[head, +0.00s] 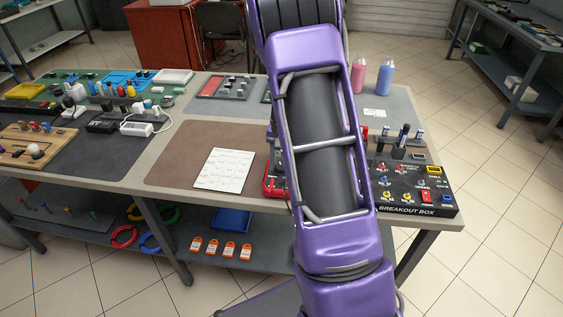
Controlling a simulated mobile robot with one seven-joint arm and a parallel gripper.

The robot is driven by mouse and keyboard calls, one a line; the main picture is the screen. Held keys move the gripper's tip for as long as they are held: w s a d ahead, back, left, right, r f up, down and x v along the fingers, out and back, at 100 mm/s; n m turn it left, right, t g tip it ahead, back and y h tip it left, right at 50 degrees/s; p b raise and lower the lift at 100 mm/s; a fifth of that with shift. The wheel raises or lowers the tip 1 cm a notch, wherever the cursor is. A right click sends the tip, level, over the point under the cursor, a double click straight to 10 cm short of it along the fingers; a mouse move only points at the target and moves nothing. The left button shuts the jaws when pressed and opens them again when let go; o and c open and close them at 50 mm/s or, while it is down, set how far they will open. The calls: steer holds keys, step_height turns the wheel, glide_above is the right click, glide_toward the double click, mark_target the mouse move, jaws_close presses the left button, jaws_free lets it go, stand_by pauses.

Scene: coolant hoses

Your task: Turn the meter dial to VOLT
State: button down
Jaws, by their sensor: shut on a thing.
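My purple arm stands across the middle of the head view and covers part of the bench. A red-edged device (270,188) shows only as a sliver at the arm's left edge, on the brown mat. It may be the meter, but I cannot tell for sure. No dial and no VOLT mark can be seen. My gripper is hidden behind the arm, so its place against the dial does not show.
A white printed sheet (222,170) lies left of the arm on the brown mat (172,158). A black breakout box (418,205) with coloured sockets sits at the right front corner. Pink (358,77) and blue (385,76) bottles stand behind. The mat's left part is clear.

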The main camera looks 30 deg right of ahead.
stand_by(0.3)
steer(key=shift+c, duration=2)
jaws_free()
step_height(320, 180, up, 17)
steer(key=p, duration=0.1)
steer(key=shift+s+d+r+p, duration=0.2)
steer(key=shift+s+d+p, duration=0.05)
steer(key=shift+d+p, duration=0.05)
